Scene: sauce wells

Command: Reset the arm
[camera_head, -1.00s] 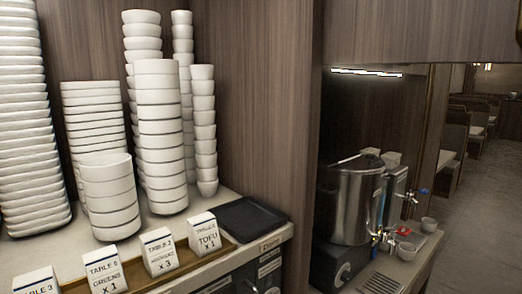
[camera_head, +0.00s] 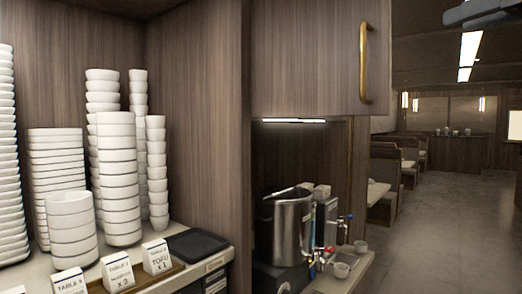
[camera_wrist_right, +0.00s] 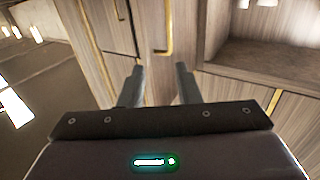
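My right gripper (camera_wrist_right: 159,68) shows in the right wrist view with its two grey fingers apart and nothing between them. Beyond the fingers are wooden cabinet fronts with brass handles (camera_wrist_right: 167,36). In the head view a grey part of my right gripper (camera_head: 476,14) shows at the top right corner, raised high and cut off by the frame edge. It is well away from the shelf and the counter. My left gripper is in neither view.
Stacks of white bowls (camera_head: 117,180) stand on the shelf at left, with order cards (camera_head: 156,257) and a black tray (camera_head: 197,245) in front. An open aisle floor (camera_head: 440,225) lies at right.

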